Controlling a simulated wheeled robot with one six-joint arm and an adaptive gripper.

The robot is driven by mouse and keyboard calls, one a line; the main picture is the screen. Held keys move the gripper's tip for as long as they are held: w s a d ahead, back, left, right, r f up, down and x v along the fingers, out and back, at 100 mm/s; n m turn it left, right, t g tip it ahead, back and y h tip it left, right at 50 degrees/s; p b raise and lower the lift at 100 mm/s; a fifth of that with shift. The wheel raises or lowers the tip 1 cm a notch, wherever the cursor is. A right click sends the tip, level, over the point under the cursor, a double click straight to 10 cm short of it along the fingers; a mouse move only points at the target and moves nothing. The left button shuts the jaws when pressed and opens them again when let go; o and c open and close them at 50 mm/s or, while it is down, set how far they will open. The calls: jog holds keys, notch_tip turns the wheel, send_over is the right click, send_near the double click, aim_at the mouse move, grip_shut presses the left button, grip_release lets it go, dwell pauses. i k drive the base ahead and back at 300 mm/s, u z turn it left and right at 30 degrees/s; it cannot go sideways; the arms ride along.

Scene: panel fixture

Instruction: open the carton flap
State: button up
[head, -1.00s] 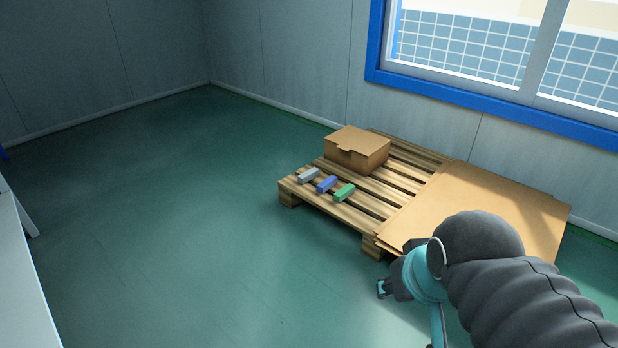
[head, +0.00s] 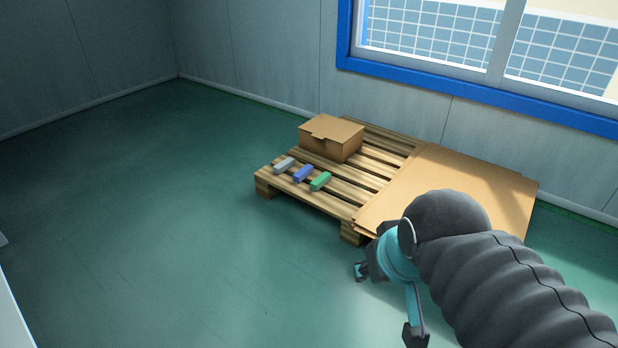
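A brown carton (head: 334,141) sits at the back left of a wooden pallet in the head view. Its flap (head: 331,129) lies shut across the top, with a small tab folded over the front edge. My gripper (head: 385,305) is in front of the pallet's near side, to the right of and well apart from the carton. One finger shows at the left and another below. They are spread wide apart, with nothing seen between them.
The pallet (head: 350,192) also bears grey (head: 285,165), blue (head: 303,173) and green (head: 320,181) blocks in front of the carton. Flat cardboard sheets (head: 460,180) cover its right part. A wall with a blue-framed window (head: 440,83) stands behind. The floor (head: 150,220) at left is clear.

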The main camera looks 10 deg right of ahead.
aim_at(323, 126)
jog(key=u, duration=0.7)
jog(key=i, duration=0.8)
jog(key=u, duration=0.7)
jog(key=i, duration=0.9)
jog(key=z, duration=0.75)
jog(key=i, duration=0.65)
jog(key=z, duration=0.5)
